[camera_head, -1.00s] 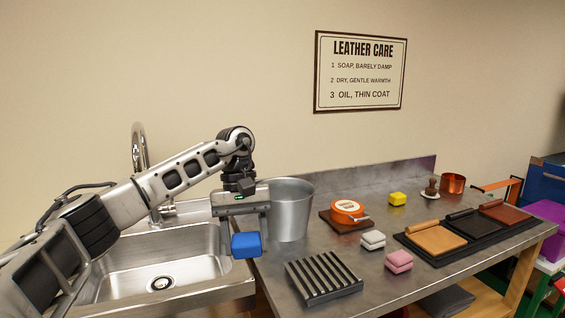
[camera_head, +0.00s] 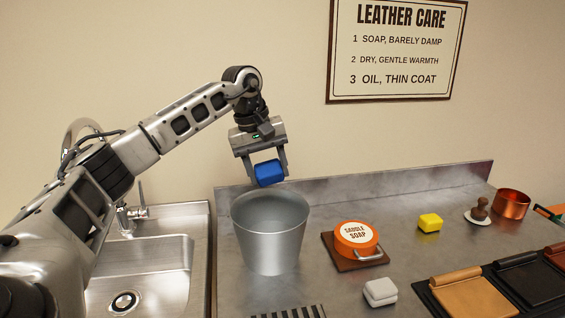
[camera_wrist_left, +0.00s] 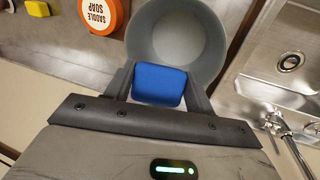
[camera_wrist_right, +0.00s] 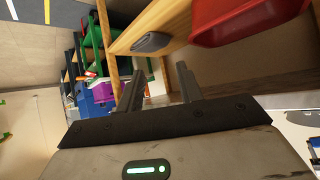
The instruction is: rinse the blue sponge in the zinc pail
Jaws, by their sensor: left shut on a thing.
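The blue sponge (camera_head: 269,173) is between the fingers of my left gripper (camera_head: 262,170), which is shut on it. The sponge hangs above the rim of the zinc pail (camera_head: 268,240), towards its back side, and is apart from it. In the left wrist view the sponge (camera_wrist_left: 159,85) shows in front of the pail (camera_wrist_left: 176,35), whose inside is open to view. I cannot tell whether the pail holds water. My right gripper (camera_wrist_right: 158,88) shows only in its own wrist view, with its fingers apart and nothing between them.
The sink (camera_head: 150,270) is left of the pail. Right of it are the orange saddle soap tin (camera_head: 356,238), a yellow sponge (camera_head: 430,222), a white sponge (camera_head: 380,292), a copper pot (camera_head: 511,203) and leather samples (camera_head: 470,300). A slatted rack (camera_head: 295,312) is in front.

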